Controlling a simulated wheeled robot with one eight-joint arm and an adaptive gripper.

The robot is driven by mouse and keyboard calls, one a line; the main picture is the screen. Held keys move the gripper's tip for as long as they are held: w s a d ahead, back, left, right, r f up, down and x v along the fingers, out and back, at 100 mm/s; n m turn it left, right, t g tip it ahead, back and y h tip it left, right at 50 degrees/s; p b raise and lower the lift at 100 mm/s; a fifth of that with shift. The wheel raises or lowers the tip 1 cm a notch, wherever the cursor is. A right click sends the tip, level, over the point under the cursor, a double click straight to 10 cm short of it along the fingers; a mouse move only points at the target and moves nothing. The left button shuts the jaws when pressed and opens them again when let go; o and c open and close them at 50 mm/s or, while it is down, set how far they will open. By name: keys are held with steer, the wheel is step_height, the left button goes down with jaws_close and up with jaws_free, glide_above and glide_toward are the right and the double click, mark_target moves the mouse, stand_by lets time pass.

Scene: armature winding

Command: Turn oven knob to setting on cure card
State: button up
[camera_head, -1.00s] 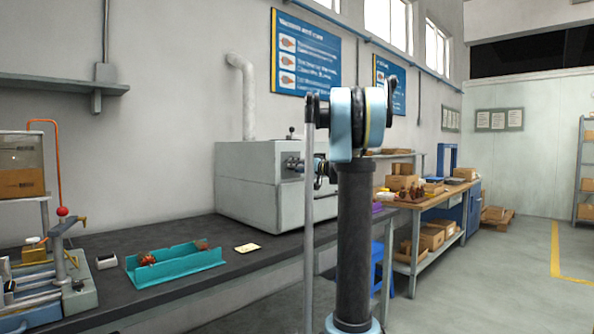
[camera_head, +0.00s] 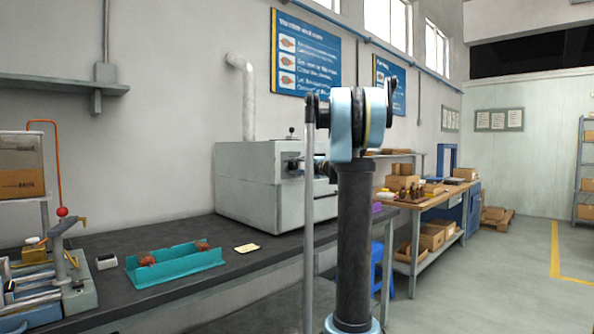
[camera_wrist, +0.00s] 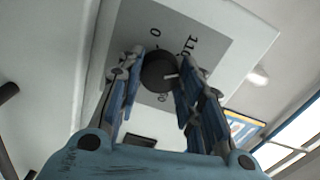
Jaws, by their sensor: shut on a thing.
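The oven (camera_head: 255,185) is a grey box on the dark bench in the head view. Its dial plate (camera_wrist: 214,48) shows in the wrist view with printed marks, including "0" and "110". The round dark knob (camera_wrist: 158,70) has a light pointer mark on its right side. My gripper (camera_wrist: 160,76) has its two blue fingers on either side of the knob, shut on it. In the head view my arm partly hides the oven's front, and the knob cannot be made out there. A small pale yellow card (camera_head: 247,248) lies on the bench left of the oven; its writing is too small to read.
A teal tray (camera_head: 177,268) with reddish-brown parts lies on the bench left of the card. A winding fixture (camera_head: 50,275) stands at the far left. A wooden workbench (camera_head: 430,200) with boxes stands at the back right. The floor at right is clear.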

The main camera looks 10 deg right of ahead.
steer(key=m, duration=0.3)
steer(key=shift+d+f+m, duration=0.1)
steer(key=shift+d+m, duration=0.05)
steer(key=shift+m, duration=2.05)
steer(key=o, duration=1)
steer(key=shift+w, duration=0.1)
steer(key=shift+o, duration=0.4)
steer(key=v, duration=1.2)
